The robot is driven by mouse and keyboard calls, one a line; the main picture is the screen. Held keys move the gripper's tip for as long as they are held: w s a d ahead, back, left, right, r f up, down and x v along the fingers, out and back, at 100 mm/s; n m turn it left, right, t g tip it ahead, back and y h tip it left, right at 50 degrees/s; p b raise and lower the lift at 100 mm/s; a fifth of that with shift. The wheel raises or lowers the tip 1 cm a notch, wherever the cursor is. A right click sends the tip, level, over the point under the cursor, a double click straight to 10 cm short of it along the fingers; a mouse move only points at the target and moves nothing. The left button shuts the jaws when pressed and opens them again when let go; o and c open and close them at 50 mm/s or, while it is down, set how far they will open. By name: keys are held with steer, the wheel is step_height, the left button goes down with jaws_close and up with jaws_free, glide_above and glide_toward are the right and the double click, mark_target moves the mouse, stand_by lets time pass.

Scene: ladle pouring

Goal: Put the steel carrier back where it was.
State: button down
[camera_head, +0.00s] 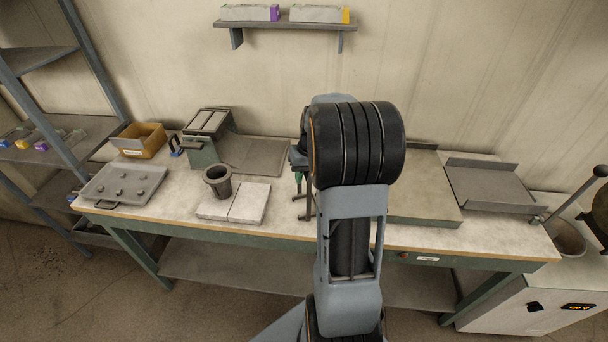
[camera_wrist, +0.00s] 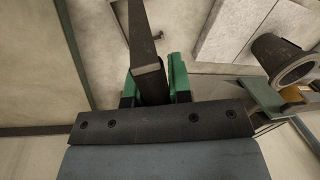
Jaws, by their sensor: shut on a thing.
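My gripper (camera_wrist: 156,88) is shut on a dark steel bar (camera_wrist: 146,50), which I take to be the steel carrier; green finger pads lie on both sides of it. The bar runs up and away in the wrist view. In the head view, thin dark legs of the carrier (camera_head: 308,208) show beside my arm, over the middle of the bench. My arm hides the rest of it there. I cannot tell whether the carrier touches the bench top.
A dark crucible (camera_head: 217,181) stands on pale slabs (camera_head: 247,203) left of the carrier, also in the wrist view (camera_wrist: 282,60). Further left are a tray of lumps (camera_head: 122,184) and a cardboard box (camera_head: 142,140). A flat metal tray (camera_head: 490,187) lies right.

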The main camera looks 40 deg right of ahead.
steer(key=shift+f, duration=0.2)
steer(key=c, duration=1)
jaws_free()
steer(key=shift+c, duration=0.2)
steer(key=shift+r, duration=0.1)
step_height(320, 180, up, 11)
steer(key=d+b, duration=0.1)
steer(key=d, duration=0.1)
steer(key=s+a+f+n+t+h, duration=0.1)
steer(key=s+a+n, duration=0.1)
steer(key=s+a, duration=0.4)
steer(key=s+a+f+n+t, duration=0.2)
steer(key=s+a, duration=0.3)
steer(key=a, duration=1)
steer(key=shift+s+f+t+h, duration=0.15)
steer(key=shift+s+t+h, duration=0.15)
steer(key=shift+s+h, duration=0.1)
